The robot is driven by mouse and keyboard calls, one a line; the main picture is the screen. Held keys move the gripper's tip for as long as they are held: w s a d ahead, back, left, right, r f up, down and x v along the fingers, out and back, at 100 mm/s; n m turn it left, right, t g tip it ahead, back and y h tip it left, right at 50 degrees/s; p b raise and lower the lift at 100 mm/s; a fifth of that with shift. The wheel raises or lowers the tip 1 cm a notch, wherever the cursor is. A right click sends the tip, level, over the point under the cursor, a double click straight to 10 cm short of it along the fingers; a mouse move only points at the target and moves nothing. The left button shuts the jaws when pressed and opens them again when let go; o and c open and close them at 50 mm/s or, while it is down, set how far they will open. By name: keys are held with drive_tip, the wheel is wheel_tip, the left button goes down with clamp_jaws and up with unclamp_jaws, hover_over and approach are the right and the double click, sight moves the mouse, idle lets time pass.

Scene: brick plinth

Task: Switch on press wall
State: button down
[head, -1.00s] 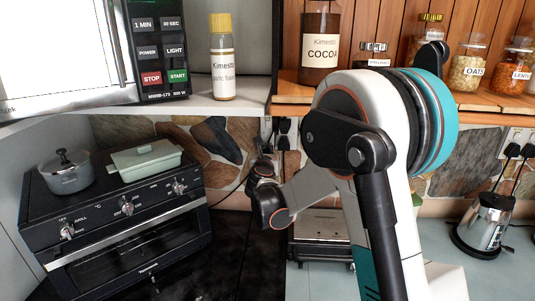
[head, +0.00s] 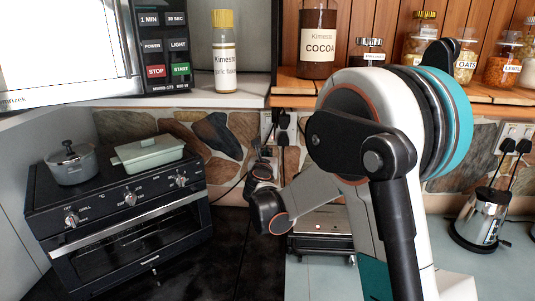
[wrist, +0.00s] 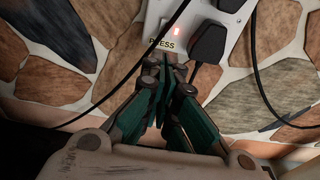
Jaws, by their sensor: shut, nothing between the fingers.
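The switch face is too small to read there.
A black oven (head: 130,235) with a pot (head: 72,165) and a green dish (head: 148,153) stands at left. A shelf above holds a microwave (head: 165,50) and jars. A grill (head: 322,240) and kettle (head: 482,215) are on the counter. Cords (wrist: 265,75) hang near my fingers.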

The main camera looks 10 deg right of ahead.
drive_tip(key=s+a+f, duration=0.1)
drive_tip(key=s+a, duration=0.2)
drive_tip(key=s, duration=0.5)
drive_tip(key=shift+s+f+p, duration=0.15)
drive_tip(key=shift+s+p, duration=0.1)
drive_tip(key=shift+p, duration=0.15)
